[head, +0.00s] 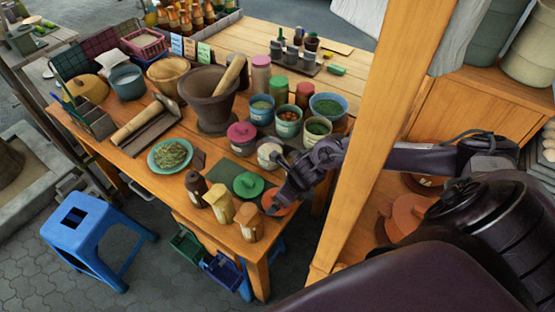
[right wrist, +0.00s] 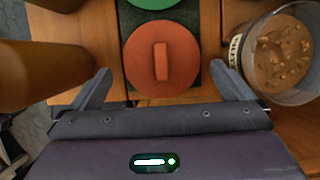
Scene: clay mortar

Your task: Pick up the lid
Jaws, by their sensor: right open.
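A round orange lid (right wrist: 161,58) with a raised bar handle lies flat on a dark green mat in the right wrist view. In the head view the orange lid (head: 276,201) shows at the table's front right, partly hidden by my right gripper (head: 279,203). A green lid (head: 248,185) lies just beyond it, and its edge shows in the right wrist view (right wrist: 154,3). In the right wrist view my right gripper (right wrist: 161,72) is open and empty, its fingers spread on either side of the orange lid's near part. My left gripper is not in view.
A jar with nut-like pieces (right wrist: 277,52) stands right of the orange lid. Bottles (head: 249,221) stand close on its left. A dark mortar (head: 208,95), bowls and jars crowd the table behind. A wooden post (head: 375,130) rises beside my right arm.

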